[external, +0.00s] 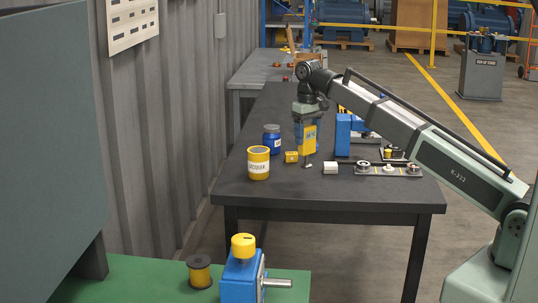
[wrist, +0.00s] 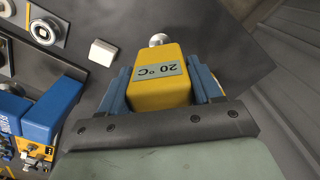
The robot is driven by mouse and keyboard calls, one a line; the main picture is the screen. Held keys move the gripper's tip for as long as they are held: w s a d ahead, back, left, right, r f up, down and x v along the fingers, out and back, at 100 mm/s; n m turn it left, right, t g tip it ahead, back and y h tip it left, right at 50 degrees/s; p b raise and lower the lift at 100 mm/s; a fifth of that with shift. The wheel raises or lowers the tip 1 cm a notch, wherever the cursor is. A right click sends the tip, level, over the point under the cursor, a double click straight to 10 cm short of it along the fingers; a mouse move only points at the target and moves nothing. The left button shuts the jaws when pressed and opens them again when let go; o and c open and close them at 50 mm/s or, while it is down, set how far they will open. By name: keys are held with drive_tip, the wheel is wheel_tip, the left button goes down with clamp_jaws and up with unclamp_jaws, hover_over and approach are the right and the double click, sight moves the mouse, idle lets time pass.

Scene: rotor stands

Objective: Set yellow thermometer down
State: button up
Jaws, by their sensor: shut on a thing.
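The yellow thermometer (wrist: 160,85) is a yellow block with a grey "20 °C" label and a round silver tip. In the wrist view it sits between the two blue fingers of my gripper (wrist: 163,88), which are shut on it. In the external view the thermometer (external: 306,141) hangs upright below my gripper (external: 307,128), tip down, over the dark table (external: 330,190). The tip is close to the table top; I cannot tell whether it touches.
A yellow can (external: 258,163), a blue jar (external: 271,138) and a small yellow block (external: 291,157) stand left of the thermometer. A white block (external: 330,167) and a plate with round parts (external: 388,169) lie to the right. The front table strip is clear.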

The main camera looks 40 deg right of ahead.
sight(307, 150)
drive_tip(key=shift+f, duration=2.85)
drive_tip(key=shift+f, duration=0.1)
drive_tip(key=o, duration=1.6)
wheel_tip(307, 150, up, 12)
drive_tip(key=shift+r, duration=0.15)
